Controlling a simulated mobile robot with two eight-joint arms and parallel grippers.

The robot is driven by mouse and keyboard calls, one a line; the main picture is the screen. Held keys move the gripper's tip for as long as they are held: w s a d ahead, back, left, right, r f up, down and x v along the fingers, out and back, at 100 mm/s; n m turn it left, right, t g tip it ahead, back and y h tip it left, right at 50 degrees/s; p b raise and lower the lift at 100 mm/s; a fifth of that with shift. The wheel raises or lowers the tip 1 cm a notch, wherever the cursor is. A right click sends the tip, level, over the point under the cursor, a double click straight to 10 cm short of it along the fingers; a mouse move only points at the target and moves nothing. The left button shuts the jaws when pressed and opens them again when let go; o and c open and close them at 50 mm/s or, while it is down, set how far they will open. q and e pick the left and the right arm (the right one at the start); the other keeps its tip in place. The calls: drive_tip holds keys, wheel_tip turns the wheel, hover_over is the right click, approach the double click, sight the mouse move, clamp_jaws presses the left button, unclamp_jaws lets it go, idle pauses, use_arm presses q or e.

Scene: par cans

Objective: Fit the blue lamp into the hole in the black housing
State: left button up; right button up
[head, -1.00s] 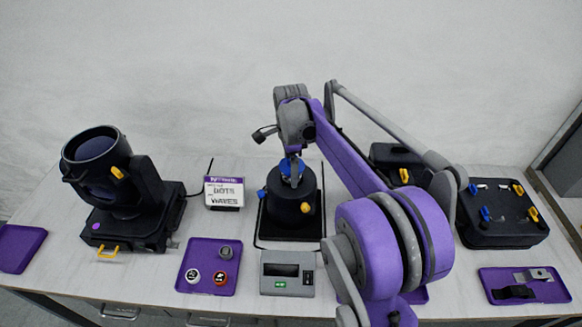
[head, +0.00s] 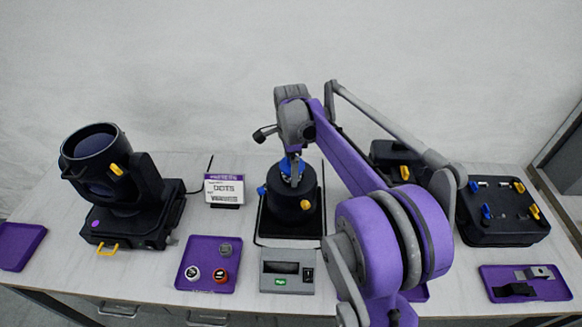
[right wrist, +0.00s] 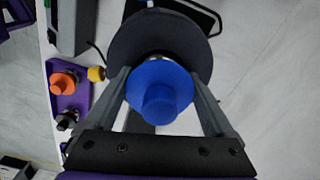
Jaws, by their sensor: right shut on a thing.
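The black housing (head: 290,203) is a round drum on a dark base in the middle of the table, with a yellow knob on its front right and a blue one on its left. The blue lamp (head: 286,169) is at the top of the housing. My right gripper (head: 291,162) is shut on it from above. In the right wrist view the blue lamp (right wrist: 159,92) is between the two fingers, with the dark disc of the housing (right wrist: 125,45) behind it. The hole is hidden, so I cannot tell how deep the lamp sits. My left gripper is not in view.
A grey meter box (head: 287,284) stands in front of the housing. A purple tray (head: 188,284) with small round parts lies to its left. A large spotlight (head: 125,190) stands at the left, and a black case (head: 500,235) at the right. A small sign (head: 224,189) stands behind the tray.

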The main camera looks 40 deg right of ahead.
drive_tip(key=shift+f, duration=0.15)
drive_tip(key=o, duration=1.3)
wheel_tip(320, 180, up, 11)
drive_tip(key=shift+f+p, duration=0.1)
drive_tip(key=shift+p, duration=0.2)
drive_tip(key=shift+a, duration=0.1)
drive_tip(key=s+a+f+n+t, duration=0.2)
drive_tip(key=s+a+f+n, duration=0.5)
drive_tip(key=s+a+n, duration=0.2)
drive_tip(key=s+a+f+n+t, duration=0.3)
drive_tip(key=s+a+f+n, duration=0.5)
drive_tip(key=n, duration=0.6)
drive_tip(key=shift+s+a+f+t, duration=0.3)
drive_tip(key=shift+s+a, duration=0.65)
drive_tip(key=shift+a, duration=0.25)
